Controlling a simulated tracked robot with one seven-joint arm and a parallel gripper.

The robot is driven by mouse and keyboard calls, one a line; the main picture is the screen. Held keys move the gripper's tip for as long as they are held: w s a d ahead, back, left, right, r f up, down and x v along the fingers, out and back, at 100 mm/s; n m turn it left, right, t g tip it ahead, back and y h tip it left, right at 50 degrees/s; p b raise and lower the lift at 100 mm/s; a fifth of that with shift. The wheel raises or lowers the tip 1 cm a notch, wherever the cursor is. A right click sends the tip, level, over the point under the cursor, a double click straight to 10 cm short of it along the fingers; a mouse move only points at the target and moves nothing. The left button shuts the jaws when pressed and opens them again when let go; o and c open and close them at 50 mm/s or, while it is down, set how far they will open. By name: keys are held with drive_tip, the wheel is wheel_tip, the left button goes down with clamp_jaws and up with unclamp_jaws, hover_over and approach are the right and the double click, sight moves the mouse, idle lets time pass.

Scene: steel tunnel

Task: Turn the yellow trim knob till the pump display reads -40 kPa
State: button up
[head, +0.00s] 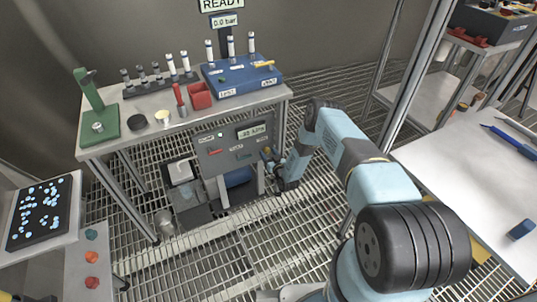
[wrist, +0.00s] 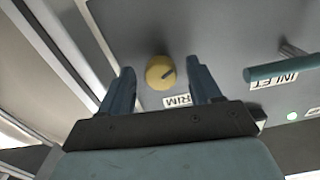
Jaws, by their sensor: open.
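The yellow trim knob (wrist: 160,72) shows in the wrist view on a grey panel, with a dark pointer mark and a label reading "TRIM" below it. My gripper (wrist: 164,78) is open, with one finger on each side of the knob and a visible gap on both sides. In the head view, my gripper (head: 272,158) is at the right end of the pump panel (head: 218,159) and largely hides the knob. The pump display (head: 251,131) on this panel is small and blurred; it appears to read about -40 kPa, but I cannot be sure of the digits.
A green lever labelled "INLET" (wrist: 282,69) lies right of the knob in the wrist view. The panel stands below a bench (head: 150,134) carrying a blue rack block (head: 240,77), a red holder and a green stand. A white table (head: 470,170) is at the right.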

drive_tip(key=shift+w+a, duration=0.1)
drive_tip(key=shift+w, duration=0.15)
drive_tip(key=shift+c, duration=0.4)
drive_tip(key=c, duration=1)
drive_tip(key=shift+o, duration=0.2)
drive_tip(key=n, duration=0.5)
drive_tip(key=o, duration=1)
drive_tip(key=shift+o, duration=0.2)
drive_tip(key=shift+s, duration=0.15)
drive_tip(key=v, duration=1.3)
drive_tip(key=shift+s, duration=0.25)
